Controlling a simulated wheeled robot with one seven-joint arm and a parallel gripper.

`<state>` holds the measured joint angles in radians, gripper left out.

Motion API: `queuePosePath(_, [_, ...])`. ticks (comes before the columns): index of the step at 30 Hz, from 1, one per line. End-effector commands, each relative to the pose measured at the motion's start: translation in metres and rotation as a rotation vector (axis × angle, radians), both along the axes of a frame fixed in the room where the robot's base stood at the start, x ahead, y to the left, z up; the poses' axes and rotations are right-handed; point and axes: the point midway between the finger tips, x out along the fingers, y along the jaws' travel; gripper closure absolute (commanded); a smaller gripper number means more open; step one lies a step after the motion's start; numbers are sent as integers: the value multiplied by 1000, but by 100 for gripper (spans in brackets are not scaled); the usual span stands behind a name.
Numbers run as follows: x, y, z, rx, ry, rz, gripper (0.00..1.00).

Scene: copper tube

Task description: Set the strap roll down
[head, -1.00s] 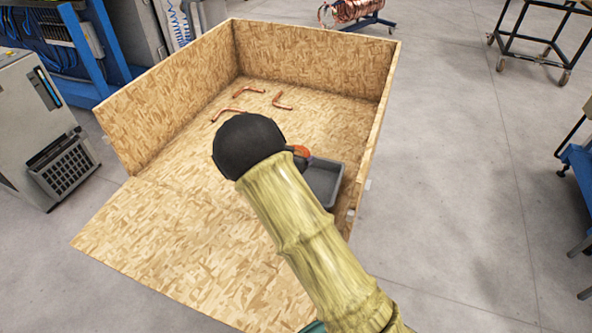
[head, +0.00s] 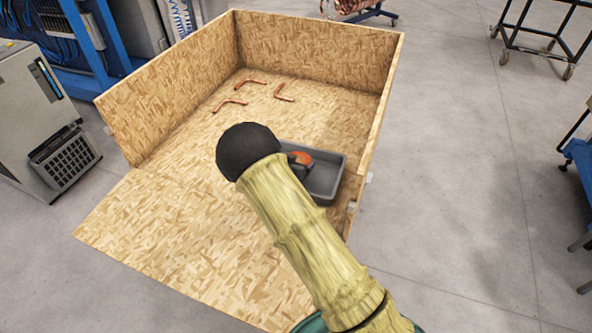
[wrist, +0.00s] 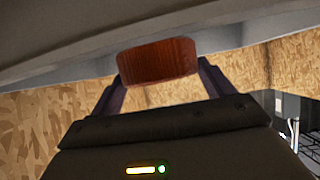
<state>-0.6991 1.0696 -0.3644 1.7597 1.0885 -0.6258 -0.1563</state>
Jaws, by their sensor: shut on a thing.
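The strap roll shows as a small orange-red piece (head: 301,157) in the head view, at the left part of a grey tray (head: 335,192). In the wrist view it is a reddish-brown band (wrist: 157,62) between the two dark fingers of my gripper (wrist: 157,85). My gripper is shut on it. In the head view my gripper's black ball-shaped wrist and arm hide much of the gripper and the tray's near left side. I cannot tell whether the roll touches the tray floor.
The tray stands inside a chipboard crate (head: 315,45) near its right wall. Several bent copper tubes (head: 230,103) lie on the crate floor towards the back. The floor's left and near parts are bare.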

Motion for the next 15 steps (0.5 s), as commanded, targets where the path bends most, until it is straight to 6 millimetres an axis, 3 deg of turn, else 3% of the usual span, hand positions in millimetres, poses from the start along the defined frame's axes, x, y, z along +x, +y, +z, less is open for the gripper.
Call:
queuePosePath(6, [0,0,-30,-2,2,1,50])
queuePosePath(15, [0,0,-34,0,-1,0,50])
